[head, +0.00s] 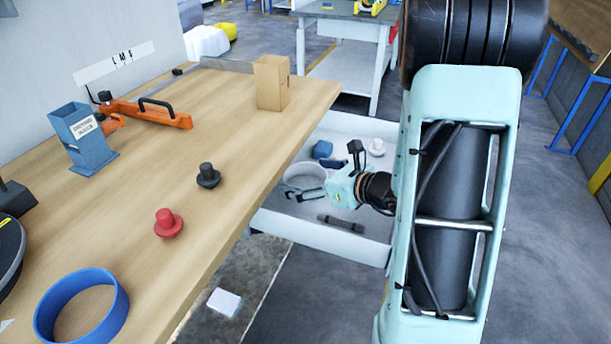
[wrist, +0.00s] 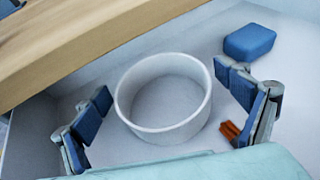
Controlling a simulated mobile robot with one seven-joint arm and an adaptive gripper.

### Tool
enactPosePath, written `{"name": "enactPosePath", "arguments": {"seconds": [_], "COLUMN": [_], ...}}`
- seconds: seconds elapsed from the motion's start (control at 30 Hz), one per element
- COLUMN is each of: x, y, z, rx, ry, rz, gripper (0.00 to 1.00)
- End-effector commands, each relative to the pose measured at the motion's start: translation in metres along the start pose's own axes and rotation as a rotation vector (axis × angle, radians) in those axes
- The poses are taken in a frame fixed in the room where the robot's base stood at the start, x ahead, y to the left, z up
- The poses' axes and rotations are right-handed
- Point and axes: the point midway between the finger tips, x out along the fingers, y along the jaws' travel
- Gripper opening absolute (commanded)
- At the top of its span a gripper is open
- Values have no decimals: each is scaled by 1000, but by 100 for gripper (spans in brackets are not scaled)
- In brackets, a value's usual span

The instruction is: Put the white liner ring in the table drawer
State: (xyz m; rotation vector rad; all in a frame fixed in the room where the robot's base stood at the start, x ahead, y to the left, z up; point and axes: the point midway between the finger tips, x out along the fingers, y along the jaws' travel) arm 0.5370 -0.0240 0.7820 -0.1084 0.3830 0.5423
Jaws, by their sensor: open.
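The white liner ring (wrist: 163,128) lies flat on the floor of the open table drawer (head: 320,241). In the wrist view it sits between my two spread fingers, with a gap on each side. In the head view the ring (head: 303,172) shows near the table side of the drawer, partly hidden by my gripper (head: 308,184). My gripper is open and empty, inside or just above the drawer. The fingers also show in the wrist view (wrist: 165,105), left and right of the ring. I cannot tell how high they are above the drawer floor.
The drawer also holds a blue block (wrist: 250,42), a small orange-brown item (wrist: 229,131), a dark cylinder (head: 340,223) and a white object (head: 377,147). The wooden tabletop (head: 230,130) overhangs the drawer's left side. On it stand a blue ring (head: 82,310), red knob (head: 168,224) and cardboard box (head: 271,83).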

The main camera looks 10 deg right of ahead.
Motion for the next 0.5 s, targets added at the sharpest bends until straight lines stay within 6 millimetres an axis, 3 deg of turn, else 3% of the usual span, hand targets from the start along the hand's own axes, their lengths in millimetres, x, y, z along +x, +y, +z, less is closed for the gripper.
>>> {"name": "enactPosePath", "arguments": {"seconds": [0.17, 0.5], "x": [-9, -82], "y": [-1, -2], "z": [4, 6], "rx": [1, 1], "ry": [0, -1], "rz": [-3, -5], "gripper": [92, 92]}}
